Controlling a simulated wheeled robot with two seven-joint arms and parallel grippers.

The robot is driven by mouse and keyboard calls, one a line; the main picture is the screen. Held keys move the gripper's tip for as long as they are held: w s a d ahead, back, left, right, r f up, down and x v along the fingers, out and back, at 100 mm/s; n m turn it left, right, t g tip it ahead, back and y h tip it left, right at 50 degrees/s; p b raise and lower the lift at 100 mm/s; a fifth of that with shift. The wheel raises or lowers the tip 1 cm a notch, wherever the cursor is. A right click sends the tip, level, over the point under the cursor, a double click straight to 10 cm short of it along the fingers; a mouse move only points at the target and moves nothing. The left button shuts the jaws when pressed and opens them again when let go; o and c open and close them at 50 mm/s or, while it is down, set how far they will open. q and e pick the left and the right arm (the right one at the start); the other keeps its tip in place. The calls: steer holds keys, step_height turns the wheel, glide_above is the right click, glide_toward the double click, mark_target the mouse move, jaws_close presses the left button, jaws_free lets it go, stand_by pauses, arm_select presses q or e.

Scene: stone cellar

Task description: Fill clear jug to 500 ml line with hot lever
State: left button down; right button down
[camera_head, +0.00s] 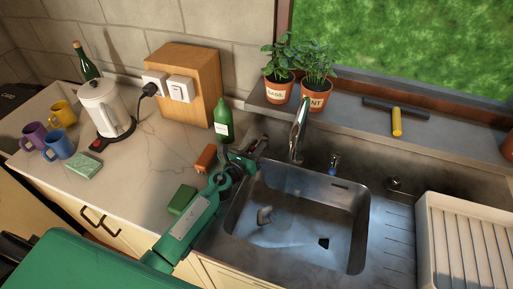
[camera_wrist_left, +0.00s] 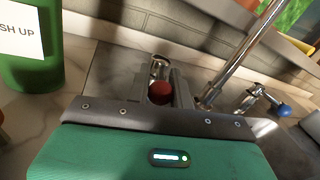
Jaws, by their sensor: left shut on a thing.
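My left gripper (camera_head: 256,150) reaches over the sink's back left corner, beside the tap (camera_head: 299,130). In the left wrist view its fingers (camera_wrist_left: 163,98) are shut on the red knob of the hot lever (camera_wrist_left: 160,92). The blue-knobbed cold lever (camera_head: 334,162) stands right of the spout and also shows in the wrist view (camera_wrist_left: 284,110). A small greyish, partly see-through object (camera_head: 266,215) is in the sink (camera_head: 363,230); it may be the clear jug. I cannot make out its line, its water level or any stream from the spout. My right gripper is not in view.
A green washing-up bottle (camera_head: 223,122) stands close left of my left gripper. An orange block (camera_head: 205,158) and a green sponge (camera_head: 182,199) lie near my arm. Potted herbs (camera_head: 279,91) stand behind the tap. A white kettle (camera_head: 104,108) and mugs are at left, a draining rack (camera_head: 465,240) at right.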

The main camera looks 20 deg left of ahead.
arm_select(q)
steer(key=c, duration=1.2)
jaws_free()
steer(key=shift+c, duration=0.2)
steer(key=shift+s, duration=0.15)
steer(key=b+v, duration=0.1)
steer(key=v, duration=1.1)
steer(key=shift+s+a+b, duration=0.1)
steer(key=shift+s+b, duration=0.05)
steer(key=shift+b, duration=0.2)
steer(key=shift+s+a, duration=0.15)
steer(key=shift+s, duration=0.5)
steer(key=shift+c, duration=0.2)
